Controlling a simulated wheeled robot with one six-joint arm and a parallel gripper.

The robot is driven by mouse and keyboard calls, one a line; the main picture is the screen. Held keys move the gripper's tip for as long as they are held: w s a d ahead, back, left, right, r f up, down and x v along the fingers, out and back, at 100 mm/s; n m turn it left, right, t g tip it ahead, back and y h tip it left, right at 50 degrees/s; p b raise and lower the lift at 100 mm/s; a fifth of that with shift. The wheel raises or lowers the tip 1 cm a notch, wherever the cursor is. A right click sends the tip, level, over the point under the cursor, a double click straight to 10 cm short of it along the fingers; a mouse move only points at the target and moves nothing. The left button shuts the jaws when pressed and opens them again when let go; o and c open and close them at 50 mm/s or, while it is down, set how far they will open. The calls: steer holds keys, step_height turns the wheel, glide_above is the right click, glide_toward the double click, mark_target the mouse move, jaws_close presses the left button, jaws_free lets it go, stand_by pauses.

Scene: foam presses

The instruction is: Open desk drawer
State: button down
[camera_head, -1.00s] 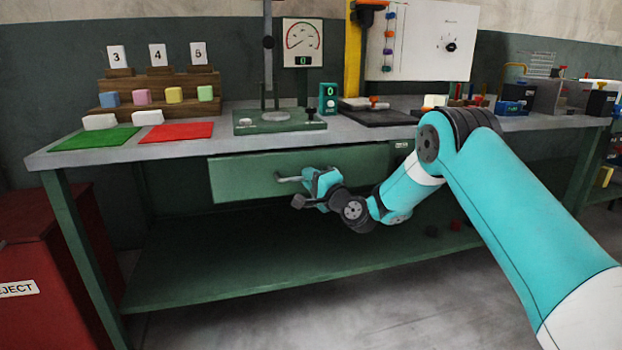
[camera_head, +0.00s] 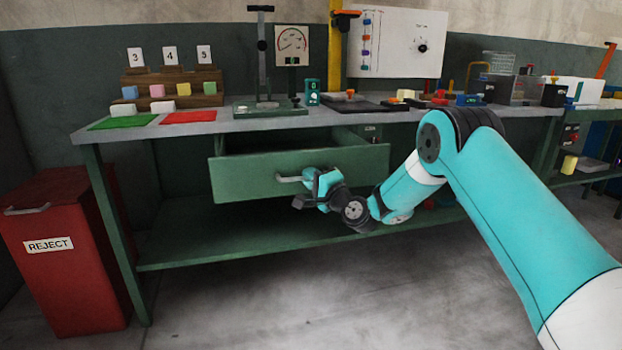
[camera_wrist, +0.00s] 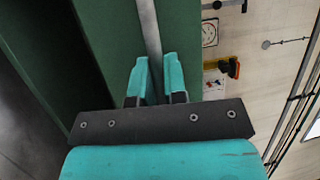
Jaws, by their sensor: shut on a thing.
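The green desk drawer (camera_head: 240,180) under the workbench is pulled out partway in the head view, and a dark gap shows behind its front panel. A grey bar handle (camera_head: 289,178) sits on the drawer front. My gripper (camera_head: 308,184) is at the right part of this handle. In the wrist view, the two teal fingers of my gripper (camera_wrist: 155,80) are on either side of the grey handle bar (camera_wrist: 149,28), and the green drawer front (camera_wrist: 108,35) fills the area behind. What lies inside the drawer cannot be made out.
The workbench top (camera_head: 225,124) carries a green mat (camera_head: 123,121), a red mat (camera_head: 189,117) and a press (camera_head: 265,105). A red reject bin (camera_head: 70,250) stands at the left. A lower shelf (camera_head: 230,235) runs beneath the drawer. The floor in front is clear.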

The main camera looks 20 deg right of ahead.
steer(key=shift+s, duration=0.35)
steer(key=c, duration=1.2)
jaws_free()
steer(key=shift+a, duration=0.1)
steer(key=b+v, duration=1.4)
steer(key=v, duration=0.3)
steer(key=shift+s+f, duration=0.1)
steer(key=shift+s, duration=0.05)
